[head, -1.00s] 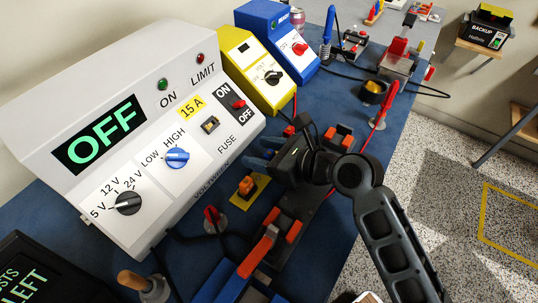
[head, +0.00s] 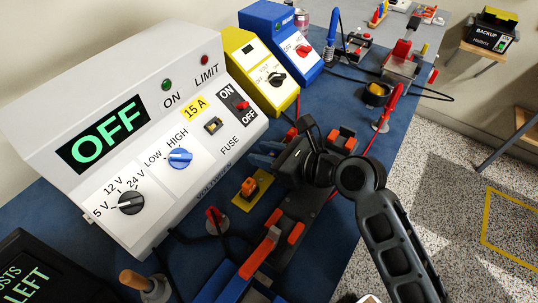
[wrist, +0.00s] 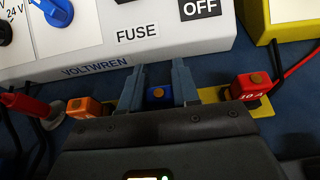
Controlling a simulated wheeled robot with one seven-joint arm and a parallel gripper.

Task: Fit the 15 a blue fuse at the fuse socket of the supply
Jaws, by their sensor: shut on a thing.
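The blue fuse (wrist: 157,95) shows between the two fingers of my gripper (wrist: 158,90) in the wrist view. My gripper is shut on it, low over the yellow strip (wrist: 210,95); I cannot tell whether it still touches the strip. In the head view my gripper (head: 267,155) is in front of the supply (head: 150,160), and its arm hides the blue fuse. The fuse socket (head: 213,125) is a small dark-framed opening on the supply's sloped panel, under a yellow 15 A label (head: 194,107). The supply's display (head: 108,133) reads OFF.
An orange fuse (wrist: 84,107) stands left of my fingers and a red 10 A fuse (wrist: 250,86) right. The panel also carries a blue knob (head: 180,158), a black knob (head: 131,201) and a red switch (head: 242,105). Red and black leads lie close by.

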